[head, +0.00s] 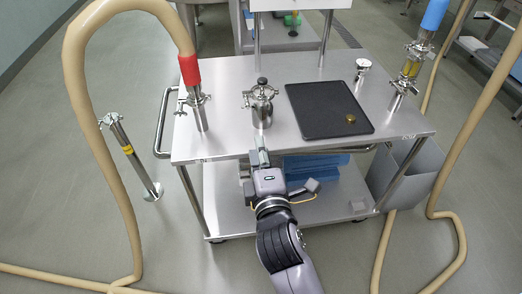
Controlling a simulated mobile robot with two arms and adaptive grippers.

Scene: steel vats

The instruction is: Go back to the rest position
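My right gripper (260,156) reaches in from the bottom middle of the head view. Its fingertips are at the front edge of the steel cart (225,140), below a small steel vessel (262,105) with clamps. The fingers look close together, but from this angle I cannot tell whether they are open or shut. I see nothing held in them. My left gripper is not in view.
A black tray (318,112) with a small brass-coloured piece (351,119) lies on the cart. Thick beige hoses (92,130) with red (189,70) and blue (434,14) cuffs flank it. A grey bin (402,172) hangs at right. Floor at left has a short post (130,158).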

